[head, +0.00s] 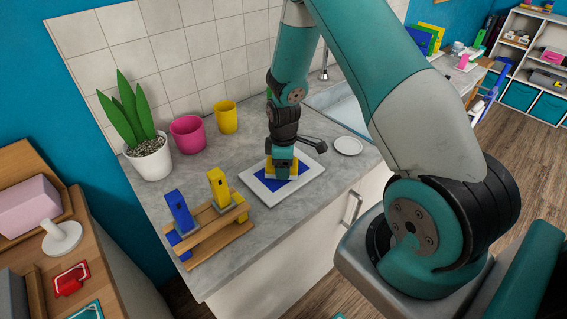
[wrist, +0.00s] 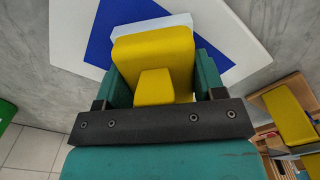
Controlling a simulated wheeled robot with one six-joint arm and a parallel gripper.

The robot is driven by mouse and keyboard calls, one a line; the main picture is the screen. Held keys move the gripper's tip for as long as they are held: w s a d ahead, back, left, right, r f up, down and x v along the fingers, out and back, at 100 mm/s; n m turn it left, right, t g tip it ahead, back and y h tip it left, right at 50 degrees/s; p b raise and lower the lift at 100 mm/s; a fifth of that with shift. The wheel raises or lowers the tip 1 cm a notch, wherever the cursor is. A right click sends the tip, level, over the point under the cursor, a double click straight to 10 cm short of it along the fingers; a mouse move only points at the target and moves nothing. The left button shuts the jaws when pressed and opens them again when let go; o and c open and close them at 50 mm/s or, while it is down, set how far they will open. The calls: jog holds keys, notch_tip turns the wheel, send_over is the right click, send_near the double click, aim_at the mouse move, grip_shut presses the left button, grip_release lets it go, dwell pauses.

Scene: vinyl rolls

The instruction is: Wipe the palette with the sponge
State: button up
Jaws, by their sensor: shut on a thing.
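The palette (head: 312,172) is a white square board lying on the grey counter, with a blue patch (head: 293,185) on its middle. In the wrist view the white palette (wrist: 224,27) and the blue patch (wrist: 106,30) show beyond the sponge. The sponge (wrist: 157,55) is yellow with a pale lower layer. My gripper (wrist: 160,80) is shut on it, one teal finger on each side. In the head view my gripper (head: 283,160) points down over the palette, and the sponge is at the blue patch, partly hidden. I cannot tell if it touches the palette.
A wooden rack (head: 217,232) with a blue and a yellow tool stands at the front left. A pink pot (head: 187,134), a yellow pot (head: 226,117) and a potted plant (head: 148,158) line the wall. A white saucer (head: 348,146) lies right, near the sink (head: 345,105).

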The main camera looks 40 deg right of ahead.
aim_at(270, 180)
jog(key=shift+s+d, duration=0.5)
jog(key=shift+d, duration=0.35)
jog(key=shift+s+d, duration=0.45)
jog(key=shift+d, duration=0.4)
jog(key=shift+s+d, duration=0.5)
jog(key=shift+d, duration=0.35)
jog(key=shift+w+f, duration=0.1)
jog(key=shift+w, duration=1.1)
jog(key=shift+a, duration=0.15)
jog(key=shift+w+a, duration=0.1)
jog(key=shift+a, duration=4.8)
